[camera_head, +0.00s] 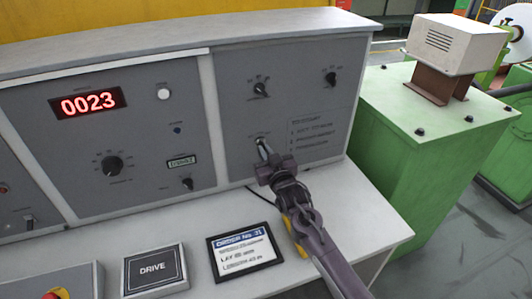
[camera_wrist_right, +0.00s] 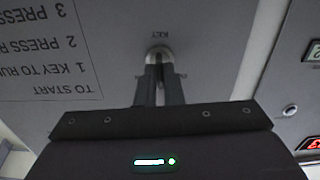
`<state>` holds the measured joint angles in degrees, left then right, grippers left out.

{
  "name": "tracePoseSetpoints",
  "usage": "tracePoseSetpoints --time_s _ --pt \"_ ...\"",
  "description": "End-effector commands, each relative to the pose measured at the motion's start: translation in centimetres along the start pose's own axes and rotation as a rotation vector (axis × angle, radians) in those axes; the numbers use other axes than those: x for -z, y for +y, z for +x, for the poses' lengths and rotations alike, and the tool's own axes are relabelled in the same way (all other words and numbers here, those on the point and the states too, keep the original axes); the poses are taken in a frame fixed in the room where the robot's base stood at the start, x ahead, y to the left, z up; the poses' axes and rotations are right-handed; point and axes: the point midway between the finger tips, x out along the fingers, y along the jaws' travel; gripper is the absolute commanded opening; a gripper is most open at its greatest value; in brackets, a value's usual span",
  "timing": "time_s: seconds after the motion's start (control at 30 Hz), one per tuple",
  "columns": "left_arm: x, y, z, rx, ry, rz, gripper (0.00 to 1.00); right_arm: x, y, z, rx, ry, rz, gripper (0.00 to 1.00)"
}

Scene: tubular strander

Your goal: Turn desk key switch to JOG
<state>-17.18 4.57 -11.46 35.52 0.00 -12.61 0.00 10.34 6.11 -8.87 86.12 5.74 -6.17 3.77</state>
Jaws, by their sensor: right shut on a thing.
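The key switch (camera_head: 261,143) is on the right grey panel of the desk, left of the printed start instructions. In the right wrist view the round metal key switch (camera_wrist_right: 159,54) sits under the upside-down label KEY. My right gripper (camera_head: 265,160) reaches up to it from the lower right. In the right wrist view its two dark fingers (camera_wrist_right: 160,78) are close together at the switch, shut on the key. The fingers hide most of the key, and I cannot tell which position it points to. My left gripper is not in view.
Two black knobs (camera_head: 260,89) (camera_head: 331,78) are above the switch. The left panel has a red display (camera_head: 88,103) reading 0023. An order sign (camera_head: 244,249) and a DRIVE plate (camera_head: 154,268) are on the white desk ledge. A green machine housing (camera_head: 405,160) stands right.

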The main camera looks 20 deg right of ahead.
Motion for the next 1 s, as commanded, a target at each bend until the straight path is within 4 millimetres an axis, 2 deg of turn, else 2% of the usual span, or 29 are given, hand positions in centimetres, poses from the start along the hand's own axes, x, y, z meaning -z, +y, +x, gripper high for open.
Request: tracePoseSetpoints --time_s 0.63,0.67,0.8,1.0 --pt "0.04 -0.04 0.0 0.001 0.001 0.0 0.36 -0.08 -0.02 -0.02 0.001 -0.002 0.056 0.0" --pt "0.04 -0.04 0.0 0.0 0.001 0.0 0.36 -0.09 -0.02 -0.02 0.001 -0.002 0.056 0.1" --pt "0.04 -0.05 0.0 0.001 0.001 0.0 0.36 -0.07 -0.02 -0.01 0.001 -0.002 0.056 0.28" --pt "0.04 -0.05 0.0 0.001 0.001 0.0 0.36 -0.03 -0.01 0.0 0.0 -0.001 0.056 0.29"
